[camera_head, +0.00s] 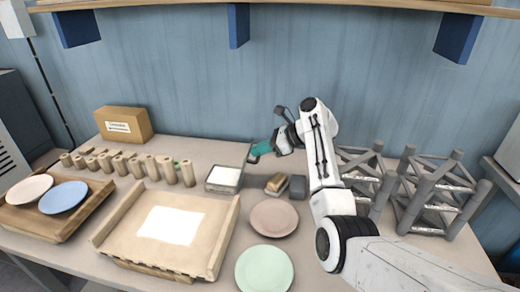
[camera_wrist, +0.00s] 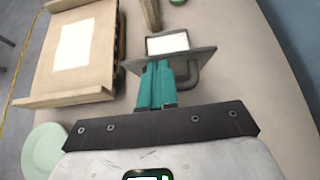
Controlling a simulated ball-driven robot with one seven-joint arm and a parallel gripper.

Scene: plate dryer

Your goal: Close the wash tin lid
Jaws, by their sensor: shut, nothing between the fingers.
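The wash tin (camera_head: 209,186) is a low grey box with a white inside, on the table left of my gripper. Its inside also shows in the wrist view (camera_wrist: 167,43). The grey lid (camera_head: 246,158) stands raised at the tin's right side, seen nearly edge-on. In the wrist view the lid (camera_wrist: 205,55) crosses in front of the tin, with a grey handle (camera_wrist: 191,77) on the near face. My gripper (camera_head: 255,153) has teal fingers, shut and empty. In the wrist view the fingertips (camera_wrist: 158,64) are at the lid's outer face, beside the handle; whether they touch is unclear.
A wooden board (camera_head: 126,220) with a white sheet lies left of the tin. A brown sponge-like block (camera_head: 277,183) and a dark cup (camera_head: 298,187) stand right of it. Pink (camera_head: 274,218) and green (camera_head: 264,270) plates lie in front. Grey racks (camera_head: 430,195) stand at right.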

